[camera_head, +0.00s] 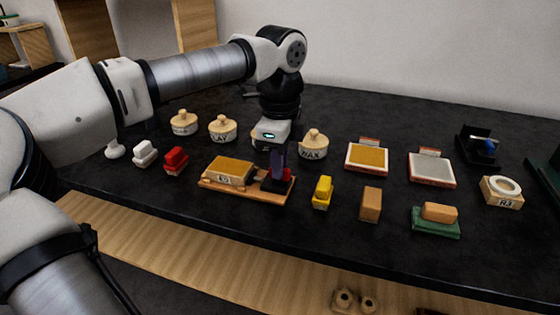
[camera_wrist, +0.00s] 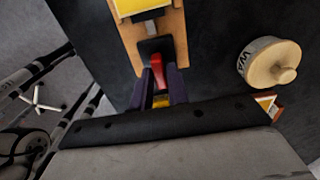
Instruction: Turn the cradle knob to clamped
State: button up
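The cradle is a wooden board (camera_head: 220,187) near the front of the dark bench, with a gold-topped block (camera_head: 229,168) on its left part. Its red knob (camera_head: 288,174) sits on a dark base at the board's right end. My gripper (camera_head: 277,178) points down over that end. In the wrist view, the red knob (camera_wrist: 156,76) stands between my two purple fingers (camera_wrist: 158,80), very close to both. I cannot tell whether they touch it. The fingers partly hide the knob and its base, and no clamp marking is readable.
Lidded round pots, one marked WAX (camera_head: 313,146), stand behind the cradle. A red block (camera_head: 176,160) is left of it; a yellow block (camera_head: 322,191) and a tan block (camera_head: 370,204) are right. A green pad (camera_head: 436,222) lies farther right, near the bench's front edge.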

jog(key=o, duration=0.3)
jog(key=shift+o, duration=0.2)
notch_tip(320, 180, up, 14)
jog(key=p, duration=0.1)
jog(key=shift+p, duration=0.3)
jog(key=shift+d+f, duration=0.1)
